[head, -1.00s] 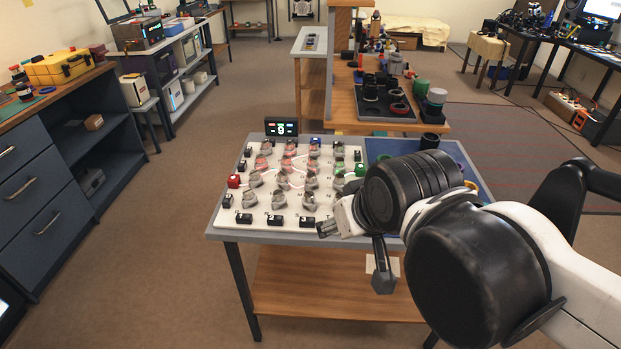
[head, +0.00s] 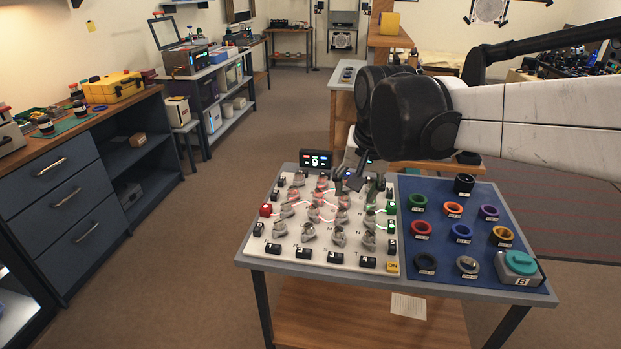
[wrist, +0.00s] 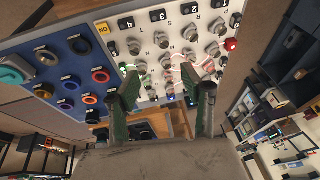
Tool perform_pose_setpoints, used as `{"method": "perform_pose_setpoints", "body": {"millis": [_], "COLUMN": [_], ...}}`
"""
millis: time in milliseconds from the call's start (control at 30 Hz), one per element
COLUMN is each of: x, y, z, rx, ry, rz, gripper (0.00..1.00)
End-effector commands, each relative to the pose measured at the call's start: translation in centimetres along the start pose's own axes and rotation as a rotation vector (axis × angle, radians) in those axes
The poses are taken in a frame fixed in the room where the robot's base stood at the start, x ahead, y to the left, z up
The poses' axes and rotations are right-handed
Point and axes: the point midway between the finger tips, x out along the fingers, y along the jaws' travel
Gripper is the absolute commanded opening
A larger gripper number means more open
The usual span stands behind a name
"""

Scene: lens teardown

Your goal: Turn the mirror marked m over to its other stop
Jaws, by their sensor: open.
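The white board (head: 283,256) on the table carries rows of small silver-grey mirrors (head: 309,232) on round mounts, with lit red and pale lines between them. The letters beside them are too small to read surely, so I cannot tell which mirror is m. My gripper (head: 357,184) is above the back right part of the board, its fingers pointing down and apart. My gripper hides some of the back mirrors in the head view.
A red block (head: 265,211) and green blocks (head: 391,208) stand at the board's sides. A display (head: 316,160) reading 9 stands behind it. A blue panel (head: 437,240) with coloured rings and a teal-topped button (head: 519,264) lies to the right. Black numbered blocks (head: 335,257) line the front edge.

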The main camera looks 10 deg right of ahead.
Motion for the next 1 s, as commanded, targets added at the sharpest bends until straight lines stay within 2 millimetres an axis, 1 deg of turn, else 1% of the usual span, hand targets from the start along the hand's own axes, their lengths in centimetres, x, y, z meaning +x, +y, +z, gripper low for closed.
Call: {"method": "perform_pose_setpoints", "body": {"millis": [33, 267, 467, 600, 800, 1000], "x": [0.3, 2.8, 5.9, 8.4, 11.5, 12.9], "y": [-0.4, -1.4, -2.1, -2.4, -2.5, -2.5], "z": [-1.4, -6.3, -10.2, -12.6, -14.9, -15.6], "rx": [0.027, 0.169, 0.292, 0.376, 0.468, 0.504], "ry": [-0.017, -0.098, -0.165, -0.209, -0.254, -0.271], "rz": [0.008, 0.055, 0.103, 0.14, 0.184, 0.203], "gripper": [0.42, 0.42, 0.42, 0.42, 0.42, 0.42]}}
